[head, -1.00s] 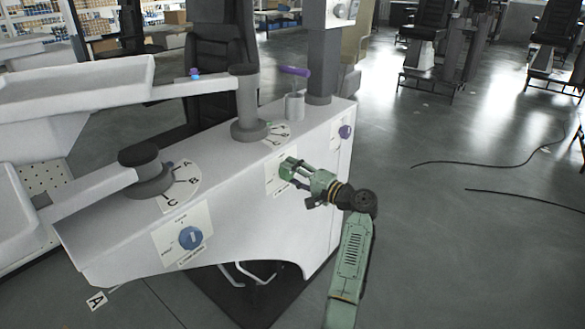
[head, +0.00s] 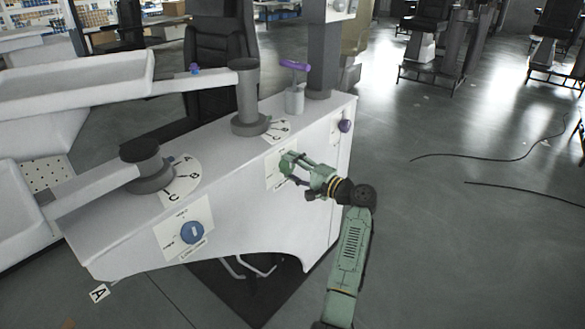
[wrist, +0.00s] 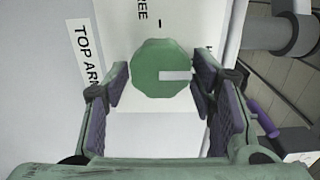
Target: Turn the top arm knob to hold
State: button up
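The top arm knob is a green round knob (wrist: 150,62) with a white pointer bar in the wrist view. The bar points to the picture's right. A label starting "TOP AR" (wrist: 86,52) is left of it, "FREE" is above, and a letter like H shows at the right, the rest hidden. My gripper (wrist: 160,88) is open, with one purple-padded finger on each side of the knob; I see no clear grip, and contact is hard to tell. In the head view my gripper (head: 293,165) is at the white column's side panel (head: 271,172), covering most of the knob.
A blue knob (head: 192,232) sits on a lower-left panel. A purple knob (head: 345,126) is near the right edge of the white housing (head: 225,165). A purple lever (head: 295,65) and grey posts (head: 247,95) stand on top. The floor to the right is mostly clear, with dark cables (head: 490,150).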

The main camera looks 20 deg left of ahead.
jog(key=shift+o, duration=1)
jog(key=v, duration=1.2)
